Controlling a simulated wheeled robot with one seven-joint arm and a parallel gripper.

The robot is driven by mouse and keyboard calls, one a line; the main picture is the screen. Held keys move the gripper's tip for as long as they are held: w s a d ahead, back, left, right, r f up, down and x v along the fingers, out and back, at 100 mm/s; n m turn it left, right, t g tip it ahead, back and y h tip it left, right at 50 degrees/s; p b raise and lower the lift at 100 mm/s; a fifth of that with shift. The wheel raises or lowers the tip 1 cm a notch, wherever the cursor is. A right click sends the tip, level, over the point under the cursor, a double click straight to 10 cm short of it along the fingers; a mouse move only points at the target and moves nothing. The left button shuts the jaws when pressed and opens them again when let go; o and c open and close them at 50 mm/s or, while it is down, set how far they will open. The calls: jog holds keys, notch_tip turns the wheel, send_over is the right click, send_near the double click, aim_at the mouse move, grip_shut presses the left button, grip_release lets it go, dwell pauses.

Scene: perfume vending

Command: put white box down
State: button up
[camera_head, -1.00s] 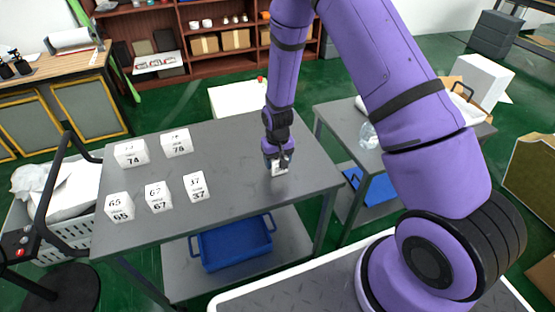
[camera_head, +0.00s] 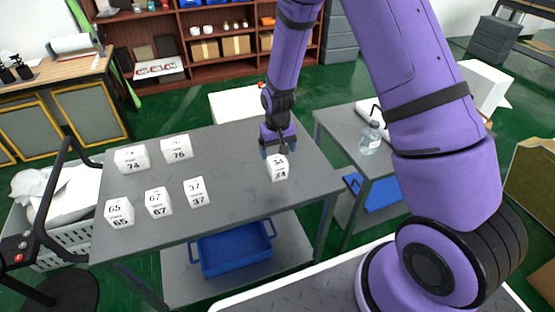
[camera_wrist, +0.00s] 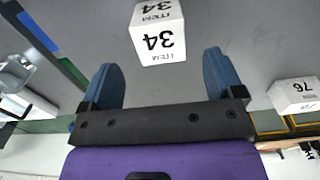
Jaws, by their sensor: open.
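The white box marked 34 (camera_head: 278,168) stands upright on the right part of the grey table (camera_head: 235,190). My gripper (camera_head: 278,150) is just behind and above it, apart from it. In the wrist view the white box (camera_wrist: 158,32) lies beyond the two blue fingertips. My gripper (camera_wrist: 165,75) is open there, with nothing between its fingers.
Several other numbered white boxes stand on the left part of the table, among them 37 (camera_head: 196,192), 67 (camera_head: 158,202) and 76 (camera_head: 177,149). A second table (camera_head: 345,125) with a clear bottle (camera_head: 370,138) stands to the right. The table's middle is clear.

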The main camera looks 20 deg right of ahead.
jog(key=shift+r, duration=2.55)
notch_tip(320, 180, up, 13)
jog(key=t, duration=0.1)
send_over(278, 161)
jog(key=s+d, duration=0.2)
jog(key=s, duration=0.1)
jog(key=s+d+r+t, duration=0.2)
jog(key=s+r, duration=0.4)
jog(key=r, duration=0.4)
jog(key=s+d+r+t, duration=0.1)
jog(key=s+r, duration=0.4)
jog(key=s, duration=0.5)
jog(key=s+d+r+t, duration=0.1)
jog(key=s+r, duration=0.5)
jog(key=s, duration=0.4)
jog(key=shift+s+d, duration=0.2)
jog(key=shift+d, duration=0.2)
jog(key=shift+c, duration=0.2)
